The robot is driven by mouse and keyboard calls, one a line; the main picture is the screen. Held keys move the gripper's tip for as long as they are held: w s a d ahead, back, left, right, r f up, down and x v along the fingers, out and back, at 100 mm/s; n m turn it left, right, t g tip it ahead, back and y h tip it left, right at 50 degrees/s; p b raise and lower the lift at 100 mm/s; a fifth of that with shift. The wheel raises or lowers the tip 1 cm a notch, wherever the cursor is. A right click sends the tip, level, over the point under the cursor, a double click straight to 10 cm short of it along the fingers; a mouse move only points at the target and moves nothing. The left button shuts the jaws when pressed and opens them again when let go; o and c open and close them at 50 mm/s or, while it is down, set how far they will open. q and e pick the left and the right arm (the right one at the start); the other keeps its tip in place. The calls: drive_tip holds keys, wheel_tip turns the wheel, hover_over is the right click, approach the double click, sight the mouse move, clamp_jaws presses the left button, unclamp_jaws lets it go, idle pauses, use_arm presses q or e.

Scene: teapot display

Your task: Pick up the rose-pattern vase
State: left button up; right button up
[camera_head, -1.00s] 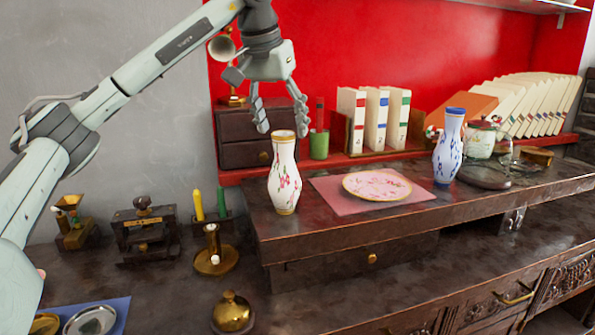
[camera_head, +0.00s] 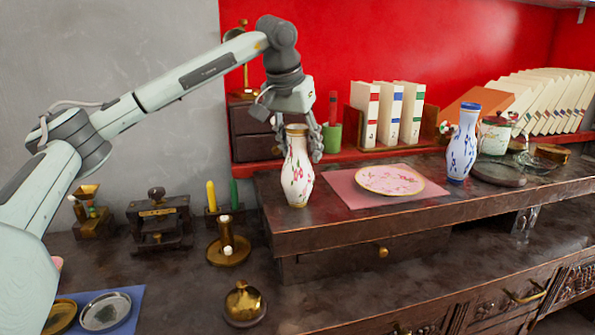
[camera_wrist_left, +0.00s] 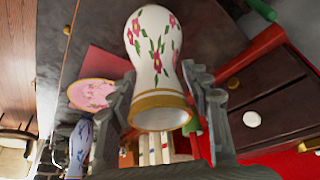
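The rose-pattern vase (camera_head: 298,175) is white with pink flowers, green leaves and a gold rim. It stands upright at the left end of the raised dark wooden shelf. My left gripper (camera_head: 298,150) points down over it, with one finger on each side of its neck. In the left wrist view the vase (camera_wrist_left: 156,50) lies between the two spread fingers, its gold mouth towards the camera. The fingers look open, with a small gap at the right finger; contact on the left is unclear. My right gripper is not in view.
A floral plate (camera_head: 390,180) on a pink mat (camera_head: 345,192) lies right of the vase. A blue-patterned vase (camera_head: 462,145) stands farther right. Behind are a green cup (camera_head: 332,138), books (camera_head: 388,115) and a small drawer box (camera_head: 250,135). A candle holder (camera_head: 228,248) stands lower left.

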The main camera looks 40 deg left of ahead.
use_arm(q)
drive_tip(key=c, duration=0.9)
clamp_jaws()
drive_tip(key=shift+r, duration=0.1)
